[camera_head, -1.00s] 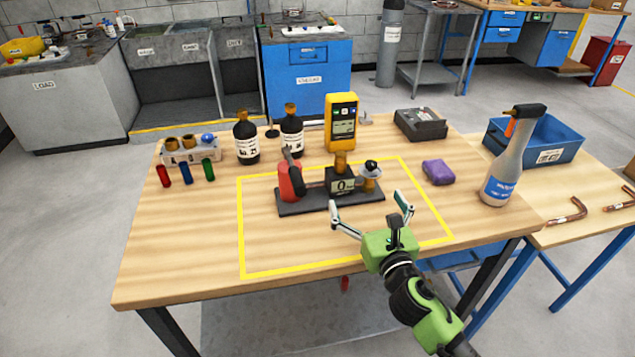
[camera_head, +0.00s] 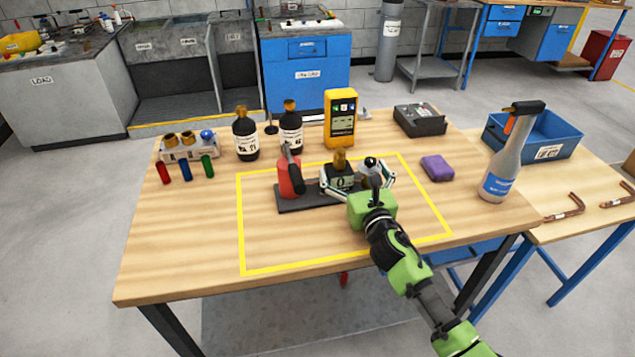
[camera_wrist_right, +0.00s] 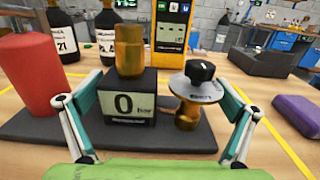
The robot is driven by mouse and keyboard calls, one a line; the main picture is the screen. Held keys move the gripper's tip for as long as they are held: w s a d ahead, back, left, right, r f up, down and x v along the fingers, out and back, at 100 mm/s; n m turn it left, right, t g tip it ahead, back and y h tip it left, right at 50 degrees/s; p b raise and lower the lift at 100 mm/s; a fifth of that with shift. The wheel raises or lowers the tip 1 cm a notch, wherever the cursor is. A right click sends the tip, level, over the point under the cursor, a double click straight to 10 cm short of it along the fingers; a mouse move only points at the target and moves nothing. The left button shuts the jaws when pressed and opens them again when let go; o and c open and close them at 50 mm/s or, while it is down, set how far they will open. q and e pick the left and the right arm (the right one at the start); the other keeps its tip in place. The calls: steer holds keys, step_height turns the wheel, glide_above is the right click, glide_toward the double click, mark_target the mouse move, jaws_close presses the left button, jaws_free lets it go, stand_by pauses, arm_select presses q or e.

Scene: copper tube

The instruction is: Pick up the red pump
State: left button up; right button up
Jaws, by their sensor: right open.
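The red pump (camera_head: 289,182) is a red cylinder with a black lever on top. It stands upright at the left end of a dark base plate (camera_head: 300,208). In the right wrist view the red pump (camera_wrist_right: 30,72) is at the left edge, cut off by the frame. My right gripper (camera_head: 357,182) is open over the front of the base plate. Its fingers spread around the gauge block (camera_wrist_right: 122,108) reading 0 and the round valve knob (camera_wrist_right: 198,84). In the wrist view the pump lies left of the left finger. My left gripper is out of view.
Dark bottles (camera_head: 246,138) and a yellow meter (camera_head: 340,118) stand behind the base plate. The front of the table inside the yellow outline (camera_head: 241,225) is clear.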

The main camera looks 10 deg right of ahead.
steer(key=c, duration=1.5)
steer(key=shift+r, duration=0.5)
steer(key=c, duration=0.3)
steer(key=shift+w+f, duration=0.1)
steer(key=shift+w, duration=0.1)
